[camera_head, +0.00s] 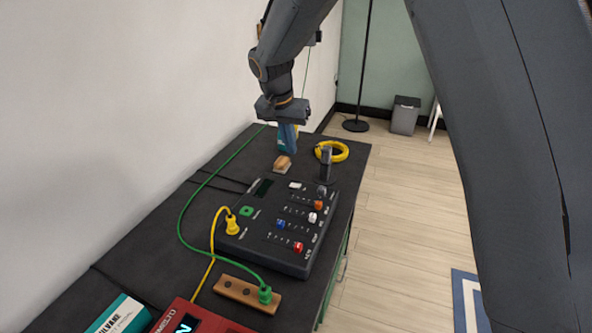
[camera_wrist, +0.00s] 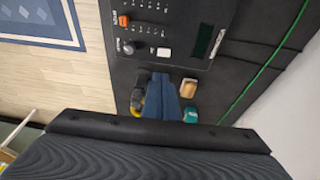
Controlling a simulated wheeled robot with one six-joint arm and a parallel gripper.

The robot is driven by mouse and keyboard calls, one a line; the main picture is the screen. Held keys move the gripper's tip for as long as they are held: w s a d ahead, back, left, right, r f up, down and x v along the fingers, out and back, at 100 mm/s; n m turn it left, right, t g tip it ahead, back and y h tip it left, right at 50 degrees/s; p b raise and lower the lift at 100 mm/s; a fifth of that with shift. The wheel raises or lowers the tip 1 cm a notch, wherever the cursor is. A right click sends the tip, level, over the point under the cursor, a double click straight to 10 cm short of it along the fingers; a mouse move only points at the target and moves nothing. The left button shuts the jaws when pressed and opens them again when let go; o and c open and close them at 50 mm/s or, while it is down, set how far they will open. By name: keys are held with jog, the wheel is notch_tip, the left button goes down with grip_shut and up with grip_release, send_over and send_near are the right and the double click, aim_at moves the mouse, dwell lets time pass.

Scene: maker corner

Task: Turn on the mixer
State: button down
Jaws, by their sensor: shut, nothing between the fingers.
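The switch also shows in the wrist view (camera_wrist: 163,52), between the display and a dark knob (camera_wrist: 128,47). My gripper (camera_head: 289,152) has blue fingers, is shut and empty, and hangs beyond the mixer's far edge. In the wrist view its fingertips (camera_wrist: 163,76) appear just short of the switch; their height above the table is unclear.
Near the fingers are a wooden-topped item (camera_head: 283,164), an upright dark object (camera_head: 326,165), a yellow cable coil (camera_head: 332,151) and a teal item (camera_wrist: 190,114). A yellow plug (camera_head: 232,226) is on the mixer. A wooden socket block (camera_head: 246,293) and red device (camera_head: 196,318) lie nearer.

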jog(key=p, duration=0.3)
send_over(298, 185)
jog(key=f, duration=0.7)
jog(key=s+f, duration=0.1)
jog(key=f, duration=0.3)
jog(key=shift+a+f, duration=0.2)
jog(key=shift+f, duration=0.15)
jog(key=shift+f+p, duration=0.4)
jog(key=shift+f, duration=0.45)
